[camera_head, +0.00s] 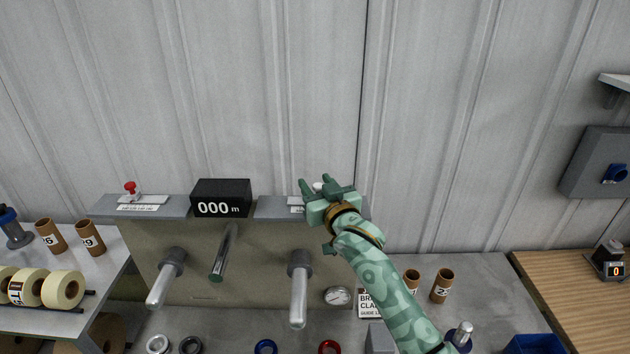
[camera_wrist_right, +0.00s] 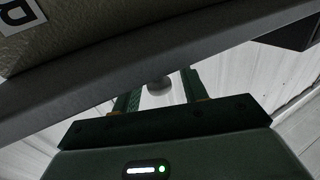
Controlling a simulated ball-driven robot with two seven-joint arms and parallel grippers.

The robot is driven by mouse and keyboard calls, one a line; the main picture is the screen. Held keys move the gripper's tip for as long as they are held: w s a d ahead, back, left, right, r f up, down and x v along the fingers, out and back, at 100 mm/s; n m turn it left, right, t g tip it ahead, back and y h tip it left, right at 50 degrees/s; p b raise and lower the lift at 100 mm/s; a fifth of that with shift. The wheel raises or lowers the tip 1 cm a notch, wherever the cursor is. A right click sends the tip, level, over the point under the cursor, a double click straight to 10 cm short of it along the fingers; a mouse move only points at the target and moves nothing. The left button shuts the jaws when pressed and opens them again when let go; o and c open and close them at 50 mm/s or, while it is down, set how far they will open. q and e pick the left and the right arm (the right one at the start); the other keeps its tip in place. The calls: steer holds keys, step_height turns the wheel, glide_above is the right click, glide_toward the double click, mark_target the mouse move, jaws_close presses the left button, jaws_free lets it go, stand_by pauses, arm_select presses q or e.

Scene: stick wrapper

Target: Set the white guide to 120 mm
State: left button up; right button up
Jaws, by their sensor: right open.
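My right gripper (camera_head: 317,184) is at the top right of the grey machine (camera_head: 230,265), its fingers apart and pointing up and away. A small white-topped part (camera_head: 318,187) shows between the fingers, mostly hidden by the hand; I cannot tell whether it is the white guide. In the right wrist view a rounded grey thing (camera_wrist_right: 160,85) shows between the open fingers (camera_wrist_right: 155,98), with no visible grip on it. A black display (camera_head: 221,198) reads 000 m. My left gripper is not in view.
Three rods (camera_head: 299,290) stick out from the machine front. A red button (camera_head: 131,187) stands on its top left. A round dial (camera_head: 337,296) and a partly hidden sign (camera_head: 370,303) are near my right forearm. Tape rolls (camera_head: 62,289) lie at left.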

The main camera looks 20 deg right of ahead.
steer(key=shift+w, duration=0.6)
steer(key=shift+w+a, duration=0.1)
jaws_close()
steer(key=shift+w+a, duration=0.15)
steer(key=shift+a, duration=0.7)
steer(key=shift+w+a, duration=0.1)
steer(key=shift+a, duration=0.05)
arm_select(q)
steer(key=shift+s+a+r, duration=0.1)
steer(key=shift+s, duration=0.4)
arm_select(e)
jaws_free()
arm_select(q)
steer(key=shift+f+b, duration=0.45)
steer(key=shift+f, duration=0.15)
arm_select(e)
steer(key=s+d, duration=0.2)
steer(key=s, duration=1.4)
steer(key=shift+s, duration=0.15)
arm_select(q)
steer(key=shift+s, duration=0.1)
arm_select(e)
steer(key=shift+f, duration=0.1)
